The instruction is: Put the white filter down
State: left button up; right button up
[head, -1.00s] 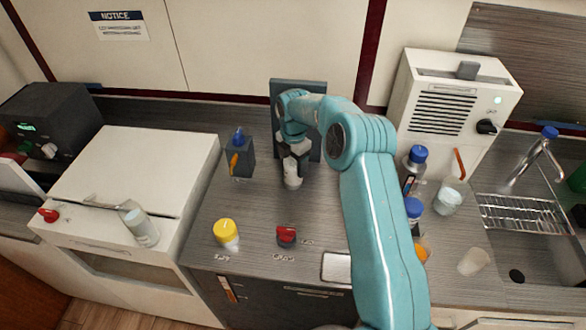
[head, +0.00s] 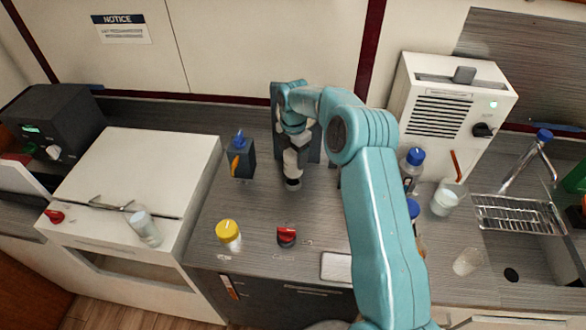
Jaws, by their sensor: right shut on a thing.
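My right gripper (head: 293,172) hangs over the grey counter, in front of a dark teal upright block (head: 312,150) near the back wall. It is shut on a small piece, which I take to be the white filter (head: 291,162). White shows above and dark grey shows at the lower tip; where the gripper ends and the filter begins is hard to tell. I cannot tell whether the lower tip touches the counter. My left gripper is not in view.
A dark holder with a blue top (head: 240,160) stands left of the gripper. A yellow-lidded jar (head: 228,236) and a red-topped piece (head: 286,237) stand nearer the front. Blue-capped bottles (head: 412,165) stand to the right, partly behind my arm. Counter between these is free.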

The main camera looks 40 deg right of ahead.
jog(key=shift+r, duration=0.35)
